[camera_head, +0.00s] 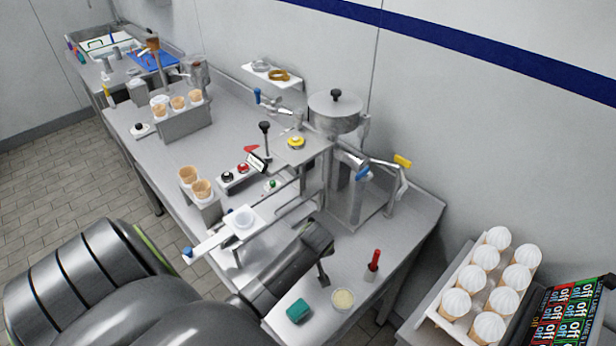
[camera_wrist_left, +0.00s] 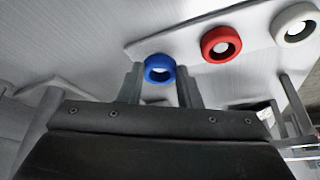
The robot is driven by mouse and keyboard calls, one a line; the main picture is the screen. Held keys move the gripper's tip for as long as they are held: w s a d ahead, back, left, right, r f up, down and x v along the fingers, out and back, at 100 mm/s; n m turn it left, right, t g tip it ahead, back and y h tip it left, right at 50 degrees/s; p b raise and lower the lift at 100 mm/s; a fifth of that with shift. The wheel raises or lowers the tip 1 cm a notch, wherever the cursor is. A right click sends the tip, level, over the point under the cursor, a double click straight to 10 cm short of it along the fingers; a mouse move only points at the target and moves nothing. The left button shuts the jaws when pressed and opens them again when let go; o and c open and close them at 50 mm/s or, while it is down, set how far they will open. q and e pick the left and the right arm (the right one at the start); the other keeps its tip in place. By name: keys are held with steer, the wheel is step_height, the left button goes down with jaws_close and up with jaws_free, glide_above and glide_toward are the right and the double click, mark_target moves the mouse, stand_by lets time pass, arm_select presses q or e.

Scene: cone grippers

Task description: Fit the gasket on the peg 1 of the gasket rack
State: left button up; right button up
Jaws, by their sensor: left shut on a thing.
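In the left wrist view a blue ring-shaped gasket (camera_wrist_left: 148,72) sits between the fingertips of my left gripper (camera_wrist_left: 160,78), which is shut on it. A red ring (camera_wrist_left: 208,45) and a white ring (camera_wrist_left: 284,27) are in a row to its right, along a pale plate (camera_wrist_left: 180,38) that looks like the gasket rack. I cannot tell whether the blue gasket touches a peg; peg numbers are not readable. In the head view my left gripper (camera_head: 318,238) is low in front of the steel machine, and the rings are hidden there. My right gripper is not in view.
The steel machine (camera_head: 348,190) stands at the counter's right end. A green block (camera_head: 299,311), a cream-filled cup (camera_head: 343,299) and a red-handled tool (camera_head: 373,262) are near the front edge. A wall shelf (camera_head: 290,86) holds a grey and an orange ring. Filled cones stand at right.

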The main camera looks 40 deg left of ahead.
arm_select(q)
steer(key=shift+f, duration=0.5)
steer(key=o, duration=1.1)
steer(key=b+v, duration=0.1)
steer(key=v, duration=1.6)
steer(key=shift+r, duration=0.2)
